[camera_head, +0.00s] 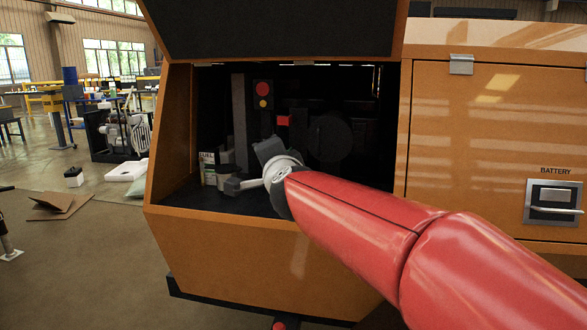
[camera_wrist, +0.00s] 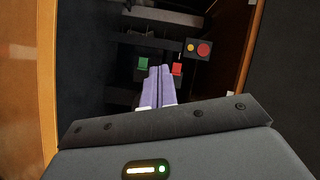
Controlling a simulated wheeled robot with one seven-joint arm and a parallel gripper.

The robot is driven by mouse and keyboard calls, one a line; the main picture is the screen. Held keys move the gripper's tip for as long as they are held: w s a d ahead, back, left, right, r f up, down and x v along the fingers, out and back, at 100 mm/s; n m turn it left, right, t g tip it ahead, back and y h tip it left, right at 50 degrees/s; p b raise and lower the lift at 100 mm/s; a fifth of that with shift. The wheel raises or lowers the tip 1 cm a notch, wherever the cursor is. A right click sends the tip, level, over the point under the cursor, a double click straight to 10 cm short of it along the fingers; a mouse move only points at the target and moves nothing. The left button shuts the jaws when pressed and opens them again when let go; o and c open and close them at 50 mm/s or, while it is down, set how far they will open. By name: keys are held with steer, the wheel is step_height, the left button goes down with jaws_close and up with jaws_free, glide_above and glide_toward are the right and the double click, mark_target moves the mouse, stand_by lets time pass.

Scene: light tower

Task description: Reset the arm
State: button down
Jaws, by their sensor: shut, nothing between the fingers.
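My gripper shows in the wrist view (camera_wrist: 157,72) with its two pale purple fingers side by side, shut and empty. It points into the dark open compartment of the orange light tower (camera_head: 230,240). In the head view my red arm reaches in from the lower right, and its wrist is at the compartment opening. The fingers are hard to make out there. In the wrist view a green part (camera_wrist: 143,64) and a red part (camera_wrist: 177,69) lie beyond the fingertips, on either side of them.
A control box with a red button (camera_head: 263,89) and a yellow one hangs inside the compartment. The raised door (camera_head: 270,28) is above the opening. A closed panel with a battery latch (camera_head: 553,202) is at right. Cardboard (camera_head: 60,206) lies on the floor at left.

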steer(key=s+d+f+n+g+h, duration=0.1)
steer(key=s+d+f+n+g, duration=0.2)
steer(key=s+d+f, duration=0.4)
steer(key=s+d+f+n+g+h, duration=0.2)
steer(key=s+d+f+n+g, duration=0.2)
steer(key=s, duration=1)
steer(key=s+d+f+n+g+h, duration=0.2)
steer(key=s+d+f+n+g, duration=0.1)
steer(key=s+d+f, duration=0.7)
step_height(320, 180, down, 4)
steer(key=shift+s+d+r+g, duration=0.1)
steer(key=shift+s+d+g, duration=0.25)
steer(key=shift+d, duration=0.2)
steer(key=shift+w, duration=0.1)
